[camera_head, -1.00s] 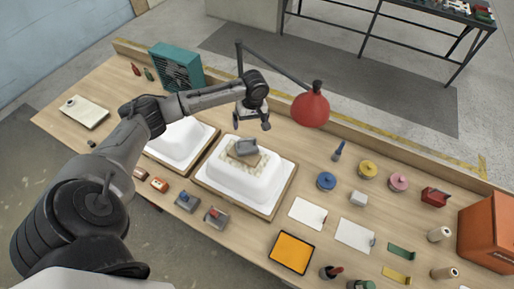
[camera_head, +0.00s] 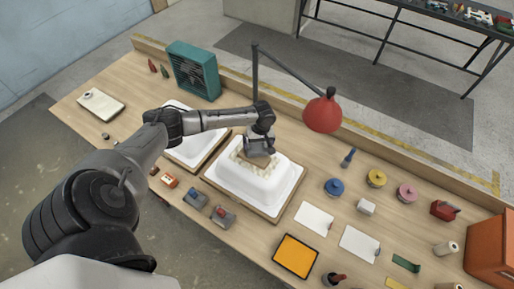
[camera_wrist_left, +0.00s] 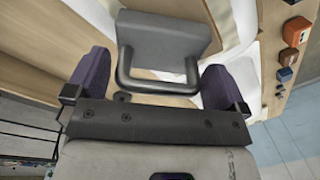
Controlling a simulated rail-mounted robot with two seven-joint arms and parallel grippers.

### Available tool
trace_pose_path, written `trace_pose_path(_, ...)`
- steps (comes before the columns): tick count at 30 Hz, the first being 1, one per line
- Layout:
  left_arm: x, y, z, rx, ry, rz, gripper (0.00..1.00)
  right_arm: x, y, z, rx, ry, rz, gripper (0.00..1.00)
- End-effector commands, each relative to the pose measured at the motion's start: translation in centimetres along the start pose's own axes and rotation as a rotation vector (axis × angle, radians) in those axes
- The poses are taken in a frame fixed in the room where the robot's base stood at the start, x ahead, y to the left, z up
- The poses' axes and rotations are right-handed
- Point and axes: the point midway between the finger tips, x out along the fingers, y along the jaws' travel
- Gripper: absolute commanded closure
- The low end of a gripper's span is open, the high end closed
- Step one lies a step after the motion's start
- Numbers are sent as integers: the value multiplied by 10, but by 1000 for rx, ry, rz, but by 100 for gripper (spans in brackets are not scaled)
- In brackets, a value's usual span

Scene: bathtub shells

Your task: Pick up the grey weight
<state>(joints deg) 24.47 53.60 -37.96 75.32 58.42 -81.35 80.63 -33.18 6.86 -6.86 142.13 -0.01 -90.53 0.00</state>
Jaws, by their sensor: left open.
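The grey weight (camera_wrist_left: 165,36), a block with a bar handle, fills the upper middle of the left wrist view. In the head view the weight (camera_head: 258,150) sits on a patterned patch on top of the white tub shell (camera_head: 250,183). My left gripper (camera_head: 259,137) is right at the weight and partly hides it. In the left wrist view my left gripper (camera_wrist_left: 156,86) is open, with one dark finger on each side of the handle and gaps visible. My right gripper is not in view.
A second white shell (camera_head: 187,150) lies to the left, under my left arm. A red lamp (camera_head: 322,114) hangs to the right on its arm. Blue and grey tools (camera_head: 222,215) lie in front, an orange tray (camera_head: 295,256) and white sheets (camera_head: 315,219) to the right.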

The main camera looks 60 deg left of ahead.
Motion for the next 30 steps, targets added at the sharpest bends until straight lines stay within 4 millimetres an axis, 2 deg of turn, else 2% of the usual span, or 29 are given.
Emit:
trace_pose_path(3, 6, 0, 0, 0, 0, -1, 0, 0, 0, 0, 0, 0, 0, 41)
trace_pose_path(11, 7, 0, 0, 0, 1, 0, 2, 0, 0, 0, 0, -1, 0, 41)
trace_pose_path(30, 6, 0, 0, 0, 1, 0, 63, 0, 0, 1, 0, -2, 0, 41)
